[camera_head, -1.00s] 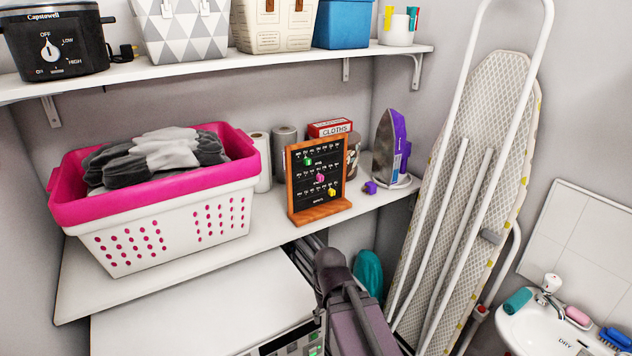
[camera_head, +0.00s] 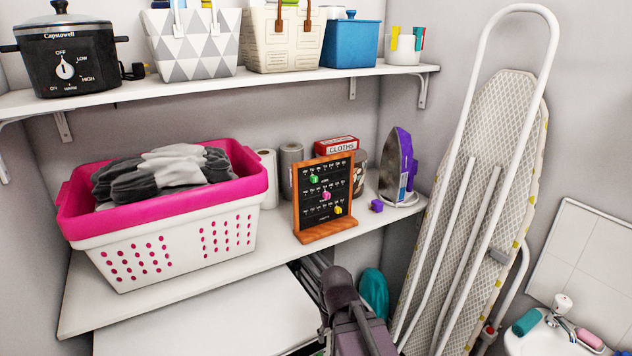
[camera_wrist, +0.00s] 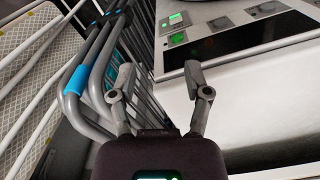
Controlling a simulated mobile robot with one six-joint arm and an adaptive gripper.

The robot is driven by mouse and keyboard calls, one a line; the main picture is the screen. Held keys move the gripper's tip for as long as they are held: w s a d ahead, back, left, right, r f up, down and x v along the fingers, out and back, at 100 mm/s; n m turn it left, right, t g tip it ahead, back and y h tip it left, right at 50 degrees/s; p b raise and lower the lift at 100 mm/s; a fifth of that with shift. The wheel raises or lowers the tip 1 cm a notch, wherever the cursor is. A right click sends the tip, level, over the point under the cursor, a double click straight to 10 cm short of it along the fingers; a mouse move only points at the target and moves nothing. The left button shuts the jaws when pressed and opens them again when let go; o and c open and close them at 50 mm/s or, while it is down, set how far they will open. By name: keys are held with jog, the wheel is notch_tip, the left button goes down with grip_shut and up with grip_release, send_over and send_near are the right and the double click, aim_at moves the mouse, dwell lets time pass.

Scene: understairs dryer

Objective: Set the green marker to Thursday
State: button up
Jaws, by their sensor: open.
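A wooden-framed black board (camera_head: 325,195) stands upright on the lower shelf, with rows of small white day labels. A green marker (camera_head: 314,180) sits on the upper row, towards its left; I cannot read which day it is at. A pink marker (camera_head: 326,196) is on the middle row and a yellow marker (camera_head: 338,210) on the lower row. My gripper (camera_wrist: 160,83) is open and empty in the wrist view, over the gap between grey metal tubes and a white appliance. It is well below and away from the board, which the wrist view does not show.
A pink-and-white laundry basket (camera_head: 170,240) stands left of the board. A purple cube (camera_head: 377,206), an iron (camera_head: 398,168) and a cloths box (camera_head: 336,146) are close by on the right and behind. An ironing board (camera_head: 480,190) leans at right. The upper shelf (camera_head: 250,85) overhangs.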

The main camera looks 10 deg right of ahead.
jog(key=w+a+r+m+t+y+p, duration=0.1)
jog(key=w+m, duration=0.1)
jog(key=w+a+r+m+t+y, duration=0.1)
jog(key=w+r+m+y, duration=0.1)
jog(key=w, duration=0.1)
jog(key=w+a+r+m+t+y+p, duration=0.1)
jog(key=w+r+m, duration=0.1)
jog(key=shift+w+a+r+m+t+p, duration=0.1)
jog(key=shift+w+a+m+t+p, duration=0.05)
jog(key=shift+a+m+t+p, duration=0.2)
jog(key=w+r+m+t+y+p, duration=0.2)
jog(key=w+r+m+t+y, duration=0.25)
jog(key=w+r+m, duration=0.3)
jog(key=m+t+h+p, duration=0.3)
jog(key=m+t, duration=0.6)
jog(key=m, duration=0.9)
send_near(316, 179)
jog(key=v, duration=0.5)
jog(key=shift+w+a, duration=0.15)
jog(key=shift+w+a, duration=0.1)
jog(key=shift+w, duration=0.05)
jog(key=x, duration=1.3)
jog(key=shift+w, duration=0.25)
grip_shut()
